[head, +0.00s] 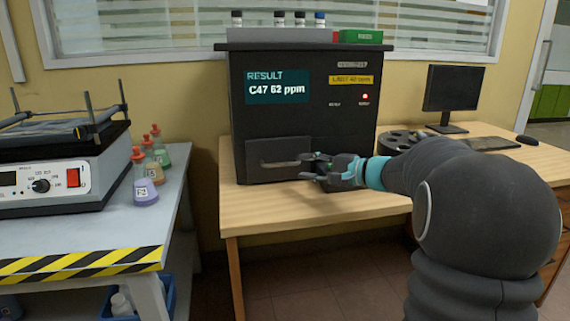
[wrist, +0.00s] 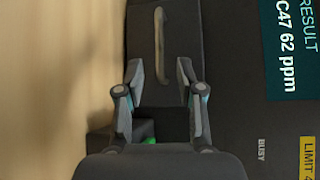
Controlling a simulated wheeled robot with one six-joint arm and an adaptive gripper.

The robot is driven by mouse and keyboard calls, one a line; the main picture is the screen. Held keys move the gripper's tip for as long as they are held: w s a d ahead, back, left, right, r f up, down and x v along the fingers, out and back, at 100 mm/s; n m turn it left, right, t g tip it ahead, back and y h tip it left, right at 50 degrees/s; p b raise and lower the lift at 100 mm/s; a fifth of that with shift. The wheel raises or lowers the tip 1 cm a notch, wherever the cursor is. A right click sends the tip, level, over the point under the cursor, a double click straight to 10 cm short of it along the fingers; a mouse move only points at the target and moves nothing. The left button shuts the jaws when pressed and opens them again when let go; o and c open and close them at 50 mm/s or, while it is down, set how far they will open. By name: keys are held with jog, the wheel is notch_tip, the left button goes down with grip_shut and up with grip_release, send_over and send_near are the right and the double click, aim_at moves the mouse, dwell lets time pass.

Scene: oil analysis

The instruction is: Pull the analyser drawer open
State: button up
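The analyser (head: 320,105) is a dark box on the wooden table, with a lit screen reading "RESULT C47 62 ppm". Its drawer (head: 278,152) is at the lower left of the front and looks closed, with a pale bar handle (head: 280,164). In the wrist view the handle (wrist: 159,46) stands upright, ahead of the fingers. My gripper (head: 308,168) is in front of the analyser, just right of the handle. The fingers appear not to touch the handle.
Several small vials (head: 279,19) and a green box (head: 360,37) stand on the analyser. A dark round tray (head: 400,141) and a monitor (head: 453,90) are to its right. Flasks (head: 146,180) stand on the left bench. The table in front of the drawer is clear.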

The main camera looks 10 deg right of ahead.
aim_at(287, 164)
jog(key=x, duration=0.7)
jog(key=shift+w+p, duration=0.1)
jog(key=shift+p, duration=0.25)
grip_shut()
